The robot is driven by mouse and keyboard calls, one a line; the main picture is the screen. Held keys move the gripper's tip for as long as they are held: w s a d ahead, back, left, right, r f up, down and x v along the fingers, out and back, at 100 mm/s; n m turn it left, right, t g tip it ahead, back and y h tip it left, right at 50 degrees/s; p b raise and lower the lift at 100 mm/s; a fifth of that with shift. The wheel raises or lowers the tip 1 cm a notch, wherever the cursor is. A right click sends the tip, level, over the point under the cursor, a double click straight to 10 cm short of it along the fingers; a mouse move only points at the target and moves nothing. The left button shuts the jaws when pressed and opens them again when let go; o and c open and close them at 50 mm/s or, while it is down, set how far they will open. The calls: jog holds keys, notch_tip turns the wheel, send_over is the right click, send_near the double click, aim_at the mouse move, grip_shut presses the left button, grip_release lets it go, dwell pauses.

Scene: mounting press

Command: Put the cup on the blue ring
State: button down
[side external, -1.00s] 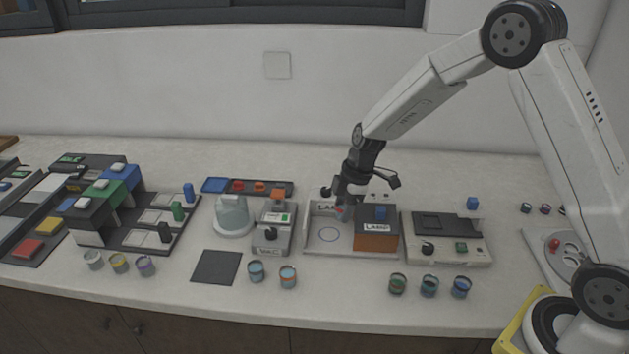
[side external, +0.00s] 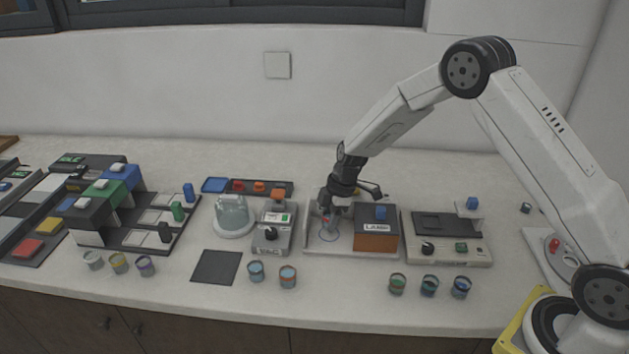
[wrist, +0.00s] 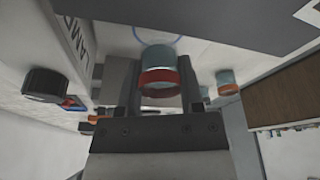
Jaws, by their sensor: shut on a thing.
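The cup (wrist: 158,72) is a bluish, clear one with a red-orange band, held between my gripper's fingers in the wrist view. In the side external view the cup (side external: 328,224) shows small and partly covered below my gripper (side external: 331,210). The blue ring (side external: 322,239) is a thin outline on the light tray floor, left of the box marked LAMP. The cup appears over or just behind the ring; I cannot tell whether it touches the floor. In the wrist view an arc of the ring (wrist: 178,38) shows beyond the cup, partly hidden by it.
The LAMP box (side external: 376,236) with a blue knob stands at the tray's right end. A grey device (side external: 273,232) stands close on the tray's left. Two cups (side external: 256,271) (side external: 288,276) stand in front, and several more at the front right. A dark mat (side external: 216,267) lies front left.

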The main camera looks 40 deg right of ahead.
jog(key=shift+f, duration=1.2)
jog(key=shift+f, duration=0.15)
jog(key=shift+c, duration=1.2)
grip_release()
jog(key=v, duration=1.2)
jog(key=shift+s+a, duration=0.1)
jog(key=s+a+r+m+h, duration=0.1)
jog(key=s+m, duration=0.5)
jog(key=s, duration=0.5)
jog(key=s+a+r+m+t+h, duration=0.1)
jog(key=s+m+h, duration=0.1)
jog(key=s+m, duration=0.5)
jog(key=s, duration=0.4)
jog(key=shift+a+r, duration=0.15)
jog(key=shift+r, duration=0.15)
